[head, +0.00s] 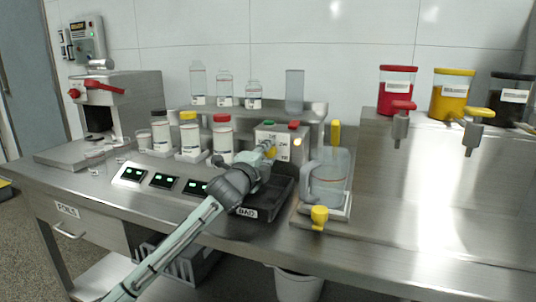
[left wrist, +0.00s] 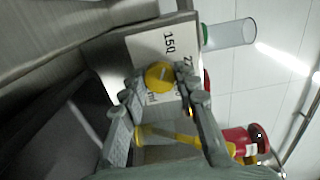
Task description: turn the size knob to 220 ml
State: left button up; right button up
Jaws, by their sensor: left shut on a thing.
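The size knob is a small yellow round knob (left wrist: 160,75) on the pale front panel of a metal box (left wrist: 126,45). The panel carries printing that reads about "150" and "22…", with "ml" partly hidden. A faint pale mark shows on the knob, but its exact pointing is unclear. In the head view the box (head: 291,137) stands behind the black tray, with a green and a red button on top. My left gripper (head: 268,150) reaches its front and is shut on the knob; in the left wrist view its fingers (left wrist: 164,92) lie on either side. My right gripper is not in view.
A black tray (head: 274,207) labelled BAD lies below my left gripper. A clear jug (head: 329,180) with yellow parts stands to the right. White bottles (head: 222,142) stand to the left, behind green displays (head: 163,181). The counter at the right front is clear.

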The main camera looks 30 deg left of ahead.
pick_arm(q)
jog(key=m, duration=0.5)
jog(key=shift+m, duration=0.3)
jog(key=m, duration=0.5)
jog(key=shift+m, duration=0.4)
jog(key=shift+f+m, duration=0.1)
jog(key=shift+m, duration=0.2)
jog(key=o, duration=0.9)
jog(key=v, duration=1)
jog(key=shift+s+d, duration=0.1)
jog(key=shift+s, duration=0.1)
jog(key=shift+v, duration=0.85)
